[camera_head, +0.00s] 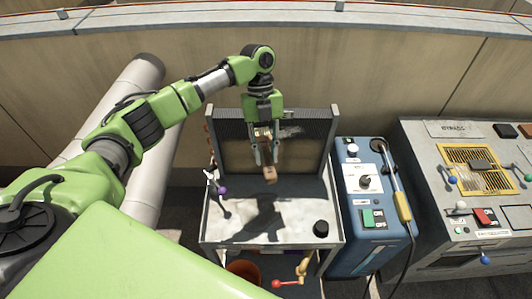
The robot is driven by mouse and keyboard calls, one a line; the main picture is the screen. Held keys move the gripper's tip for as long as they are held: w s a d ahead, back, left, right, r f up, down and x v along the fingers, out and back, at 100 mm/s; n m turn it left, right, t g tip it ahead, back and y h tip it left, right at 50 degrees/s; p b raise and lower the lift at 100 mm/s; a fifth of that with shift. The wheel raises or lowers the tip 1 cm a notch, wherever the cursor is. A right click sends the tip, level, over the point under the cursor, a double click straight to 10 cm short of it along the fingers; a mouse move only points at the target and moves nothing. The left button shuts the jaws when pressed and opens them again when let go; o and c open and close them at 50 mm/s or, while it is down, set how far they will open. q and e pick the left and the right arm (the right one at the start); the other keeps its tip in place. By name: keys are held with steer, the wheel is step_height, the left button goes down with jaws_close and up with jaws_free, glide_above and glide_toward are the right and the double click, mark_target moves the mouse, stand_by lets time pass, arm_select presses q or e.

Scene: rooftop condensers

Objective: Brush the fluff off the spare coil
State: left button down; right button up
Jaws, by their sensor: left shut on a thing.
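The spare coil (312,125) stands upright at the back of a small bench, a dark finned panel in a grey frame. My left gripper (265,158) points down in front of the coil. It is shut on a brown block-shaped thing, probably the brush (269,173). I cannot tell whether the brush touches the coil. The gripper and wrist hide part of the coil's middle. My right gripper is not in view.
The bench top (300,200) is pale, with a black knob (320,228) at front right and a purple-ended lever (222,190) at left. A blue machine (368,240) with a yellow-handled wand (403,207) stands close right. A grey control cabinet (425,150) is farther right.

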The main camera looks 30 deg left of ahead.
mark_target(267, 171)
arm_select(q)
steer(key=shift+r, duration=0.45)
steer(key=shift+f+b, duration=1.15)
steer(key=shift+f, duration=1.1)
steer(key=shift+r+p, duration=2)
steer(key=shift+r, duration=0.2)
steer(key=shift+f+b, duration=1.35)
steer(key=shift+f, duration=0.85)
steer(key=shift+w+r+p, duration=0.1)
steer(key=shift+r+p, duration=1.75)
steer(key=shift+r, duration=0.35)
steer(key=shift+f+b, duration=1.25)
steer(key=shift+f, duration=0.9)
steer(key=shift+r+p, duration=1.7)
steer(key=shift+r, duration=0.4)
steer(key=shift+f+b, duration=1.35)
steer(key=shift+f, duration=0.8)
steer(key=shift+r+p, duration=1.75)
steer(key=shift+r, duration=0.45)
steer(key=shift+s+d+r+p, duration=0.1)
steer(key=shift+s+d+p, duration=0.15)
steer(key=shift+s+p, duration=0.4)
steer(key=shift+s+d+p, duration=0.2)
steer(key=shift+s+p, duration=0.25)
steer(key=shift+p, duration=0.25)
steer(key=shift+s+d+p, duration=0.45)
steer(key=shift+s+p, duration=0.35)
steer(key=shift+s, duration=0.2)
